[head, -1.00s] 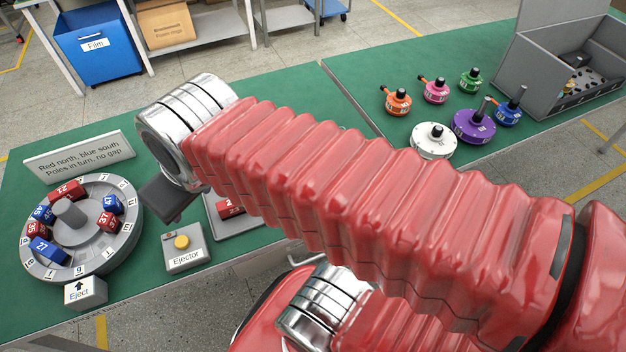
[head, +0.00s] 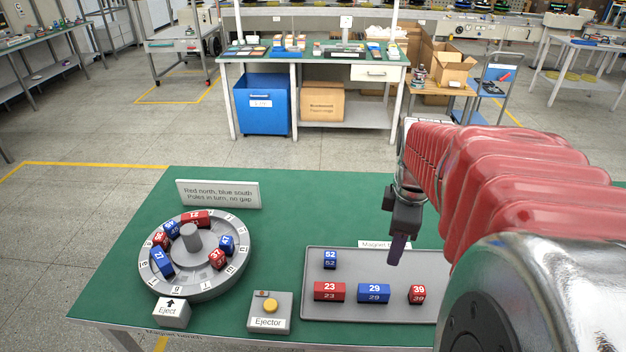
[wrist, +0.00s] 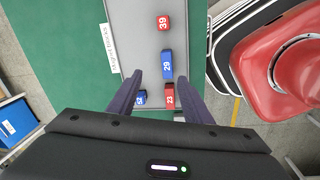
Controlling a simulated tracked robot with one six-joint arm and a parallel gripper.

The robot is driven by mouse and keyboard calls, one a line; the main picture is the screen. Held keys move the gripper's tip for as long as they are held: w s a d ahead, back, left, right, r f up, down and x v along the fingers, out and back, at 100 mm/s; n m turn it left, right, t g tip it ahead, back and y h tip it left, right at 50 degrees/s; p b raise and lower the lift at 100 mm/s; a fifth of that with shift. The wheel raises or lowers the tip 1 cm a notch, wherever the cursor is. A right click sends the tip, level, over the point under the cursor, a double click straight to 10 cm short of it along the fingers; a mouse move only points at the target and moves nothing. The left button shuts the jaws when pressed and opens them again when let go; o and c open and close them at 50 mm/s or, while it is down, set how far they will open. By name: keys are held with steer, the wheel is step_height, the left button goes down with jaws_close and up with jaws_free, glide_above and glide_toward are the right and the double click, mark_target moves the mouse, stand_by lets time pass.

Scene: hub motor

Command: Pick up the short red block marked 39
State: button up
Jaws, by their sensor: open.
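The short red block marked 39 (head: 417,294) lies at the right end of the front row on a grey tray (head: 345,312). In the wrist view block 39 (wrist: 163,23) is near the top, beyond my fingertips. My gripper (head: 397,250) hangs above the tray's rear part, fingers down, apart from the blocks. In the wrist view my gripper (wrist: 160,76) is open and empty, its two dark fingers apart.
The tray also holds a blue block 29 (head: 373,293), a longer red block 23 (head: 329,291) and a small blue block 52 (head: 330,259). A round grey rotor (head: 207,282) with several blocks and an ejector box (head: 270,312) stand left.

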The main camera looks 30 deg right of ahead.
steer(key=s+d+f+n+g, duration=0.1)
steer(key=s+d+f+n, duration=0.1)
steer(key=d, duration=0.6)
steer(key=shift+s+f+n+y, duration=0.4)
steer(key=shift+s+f, duration=0.2)
steer(key=shift+s, duration=0.3)
steer(key=shift+f, duration=0.15)
glide_above(419, 290)
step_height(419, 290, down, 8)
steer(key=shift+w+d+f, duration=0.1)
steer(key=shift+d+f, duration=0.05)
steer(key=shift+f, duration=0.05)
steer(key=shift+f, duration=0.1)
steer(key=shift+f, duration=2.5)
steer(key=shift+c, duration=0.6)
jaws_close()
